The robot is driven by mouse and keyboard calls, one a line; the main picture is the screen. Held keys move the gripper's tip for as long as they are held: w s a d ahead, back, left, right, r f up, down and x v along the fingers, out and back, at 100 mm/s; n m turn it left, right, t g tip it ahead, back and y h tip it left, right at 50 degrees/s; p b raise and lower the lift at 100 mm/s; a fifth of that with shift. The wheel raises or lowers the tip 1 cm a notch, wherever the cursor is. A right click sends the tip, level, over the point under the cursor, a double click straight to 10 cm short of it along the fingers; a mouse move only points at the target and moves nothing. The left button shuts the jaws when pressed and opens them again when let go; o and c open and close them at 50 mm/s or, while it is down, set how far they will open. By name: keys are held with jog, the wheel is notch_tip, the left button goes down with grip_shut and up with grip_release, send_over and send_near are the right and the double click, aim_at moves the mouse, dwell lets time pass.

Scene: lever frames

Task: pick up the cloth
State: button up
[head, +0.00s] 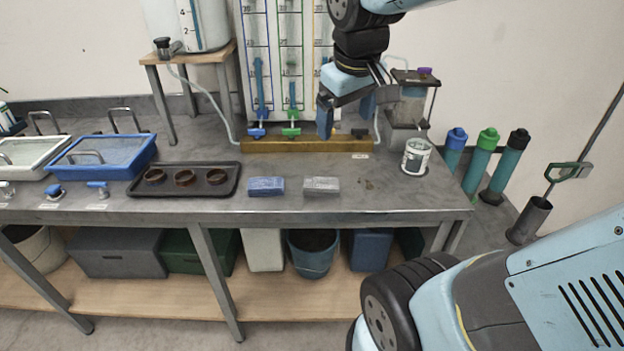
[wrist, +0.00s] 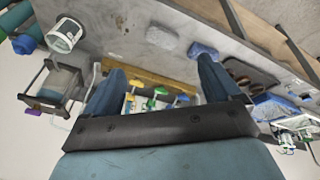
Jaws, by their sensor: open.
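Two small folded cloth-like pads lie flat and apart near the front edge of the bench (head: 420,198). One is a blue pad (head: 266,186), and to its right is a grey pad (head: 322,186). I cannot tell for certain which is the cloth. In the wrist view the grey pad (wrist: 161,38) and blue pad (wrist: 201,50) lie beyond the fingertips, the blue one partly behind a finger. My gripper (head: 347,117) is open and empty above the back of the bench, behind the pads. It also shows in the wrist view (wrist: 160,70).
A dark tray with rings (head: 232,191) stands left of the pads, and a white can (head: 416,157) to the right. Behind are a wooden rail (head: 290,146) with blue and green levers and a clear vessel (head: 408,105). The bench in front of the rail is mostly clear.

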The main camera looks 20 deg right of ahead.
jog(key=w+a+f+n+g+h, duration=0.25)
jog(key=w+f+n, duration=0.35)
jog(key=w, duration=0.4)
jog(key=n+g, duration=0.3)
jog(key=n, duration=0.1)
send_near(320, 182)
jog(key=f, duration=0.2)
jog(key=f+h, duration=0.1)
jog(key=shift+s+d+f, duration=0.15)
jog(key=shift+d+f, duration=0.1)
jog(key=shift+f, duration=0.05)
jog(key=shift+x, duration=2.85)
jog(key=shift+s, duration=0.15)
jog(key=c, duration=1.1)
